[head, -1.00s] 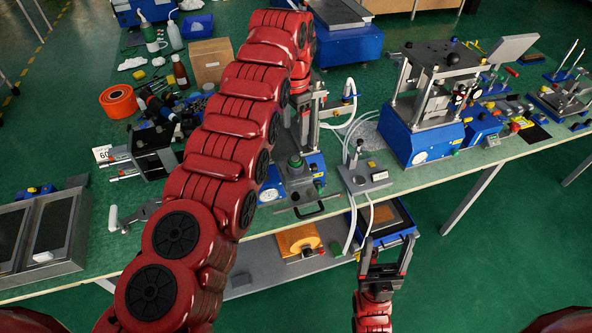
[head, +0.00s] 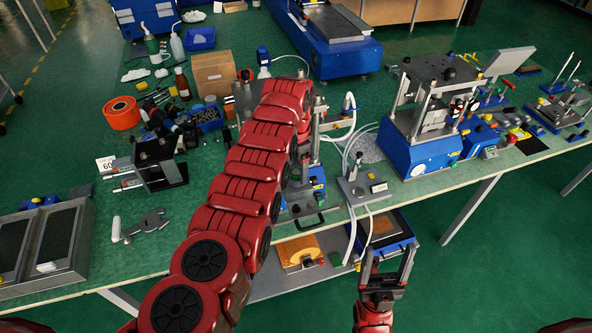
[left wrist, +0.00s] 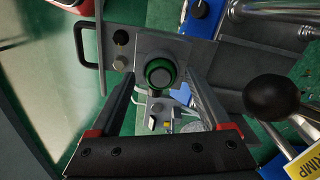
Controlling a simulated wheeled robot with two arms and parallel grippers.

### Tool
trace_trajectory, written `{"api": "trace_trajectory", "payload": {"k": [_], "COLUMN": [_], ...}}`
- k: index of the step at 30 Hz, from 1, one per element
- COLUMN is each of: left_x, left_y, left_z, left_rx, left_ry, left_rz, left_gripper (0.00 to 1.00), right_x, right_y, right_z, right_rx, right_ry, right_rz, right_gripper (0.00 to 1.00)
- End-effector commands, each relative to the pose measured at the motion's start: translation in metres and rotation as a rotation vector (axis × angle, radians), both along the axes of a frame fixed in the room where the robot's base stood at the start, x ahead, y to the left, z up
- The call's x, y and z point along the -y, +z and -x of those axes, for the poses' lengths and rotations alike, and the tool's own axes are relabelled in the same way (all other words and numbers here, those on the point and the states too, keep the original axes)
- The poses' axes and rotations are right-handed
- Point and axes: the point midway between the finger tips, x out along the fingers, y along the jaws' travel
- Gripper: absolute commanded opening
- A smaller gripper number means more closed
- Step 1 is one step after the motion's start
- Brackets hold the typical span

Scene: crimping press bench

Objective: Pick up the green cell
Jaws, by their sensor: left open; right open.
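The green cell (left wrist: 160,73) shows in the left wrist view as a round green ring around a grey centre. It sits at a grey metal plate (left wrist: 185,48), between and beyond the spread fingers of my left gripper (left wrist: 160,84). That gripper is open, and I cannot tell how far its tips are from the cell. In the head view my red left arm hides the cell and the left gripper. My right gripper (head: 388,264) is open and empty in front of the table edge.
A black ball knob (left wrist: 270,97) and a black handle (left wrist: 87,45) flank the cell in the left wrist view. A blue-based press (head: 420,148) stands to the right on the bench. A small grey stand with a lever (head: 361,186) is nearer, with white hoses.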

Motion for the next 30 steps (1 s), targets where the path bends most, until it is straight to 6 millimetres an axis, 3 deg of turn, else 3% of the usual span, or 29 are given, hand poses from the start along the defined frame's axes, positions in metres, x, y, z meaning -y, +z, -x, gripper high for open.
{"api": "trace_trajectory", "payload": {"k": [3,17,30], "left_x": [0.0000,0.0000,0.0003], "left_y": [-0.0001,0.0003,0.0056], "left_z": [-0.0004,-0.0006,-0.0019], "left_rx": [0.001,0.002,0.006], "left_ry": [0.001,0.001,0.000], "left_rz": [0.000,0.001,0.002], "left_gripper": [0.81,0.00,0.00], "right_x": [0.0000,0.0000,-0.0001], "right_y": [-0.0009,-0.0010,-0.0050], "right_z": [0.0001,0.0000,-0.0001], "right_rx": [0.000,0.000,0.000], "right_ry": [0.000,0.000,0.000], "right_rz": [0.000,0.000,0.000], "right_gripper": [0.72,0.72,0.72]}}
